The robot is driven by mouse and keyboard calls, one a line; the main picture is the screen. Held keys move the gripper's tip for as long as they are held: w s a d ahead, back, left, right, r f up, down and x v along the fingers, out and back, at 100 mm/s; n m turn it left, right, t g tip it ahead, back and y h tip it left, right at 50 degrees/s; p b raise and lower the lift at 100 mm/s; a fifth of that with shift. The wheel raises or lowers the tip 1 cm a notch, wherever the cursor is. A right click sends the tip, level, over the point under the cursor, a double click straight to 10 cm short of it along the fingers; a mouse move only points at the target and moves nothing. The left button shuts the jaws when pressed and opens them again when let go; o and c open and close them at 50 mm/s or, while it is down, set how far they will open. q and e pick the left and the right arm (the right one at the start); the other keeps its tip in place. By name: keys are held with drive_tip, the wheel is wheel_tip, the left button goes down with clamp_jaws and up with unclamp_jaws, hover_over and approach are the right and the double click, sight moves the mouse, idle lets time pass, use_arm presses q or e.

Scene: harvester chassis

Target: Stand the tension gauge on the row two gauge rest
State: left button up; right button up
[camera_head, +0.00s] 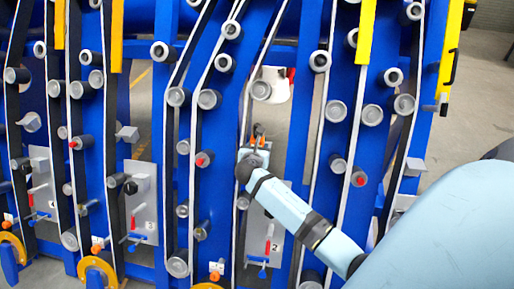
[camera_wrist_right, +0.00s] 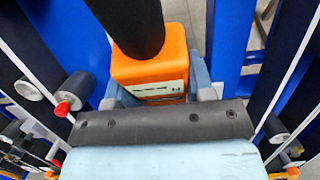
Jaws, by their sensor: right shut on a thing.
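The orange tension gauge (camera_wrist_right: 150,75) is between the fingers of my right gripper (camera_wrist_right: 155,92) in the wrist view. A dark cylinder stands up from or in front of it; I cannot tell which. In the head view my right gripper (camera_head: 257,148) is at the middle of the blue frame, with small orange parts showing just above it. A grey plate (camera_head: 262,225) marked 2, with a red handle and a blue knob, is below the gripper. I cannot make out the row two gauge rest for certain. My left gripper is out of view.
Blue uprights (camera_head: 207,130) carry grey rollers (camera_head: 209,99) and pale belts on both sides of my right arm. A white part (camera_head: 275,88) with red on it is above the gripper. Another plate (camera_head: 142,200) with a handle is at the left. Open floor shows at the upper right.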

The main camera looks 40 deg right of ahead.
drive_tip(key=shift+r, duration=0.1)
drive_tip(key=shift+r+p, duration=0.15)
drive_tip(key=shift+p, duration=0.3)
drive_tip(key=w+d, duration=0.2)
drive_tip(key=d, duration=0.1)
drive_tip(key=w+d, duration=0.5)
drive_tip(key=d, duration=0.1)
drive_tip(key=shift+w+d+f, duration=0.1)
drive_tip(key=shift+w+f, duration=0.1)
drive_tip(key=shift+w, duration=0.05)
wheel_tip(320, 180, down, 2)
drive_tip(key=shift+b, duration=0.5)
drive_tip(key=shift+f+b, duration=0.3)
drive_tip(key=shift+f, duration=0.45)
drive_tip(key=shift+f, duration=0.45)
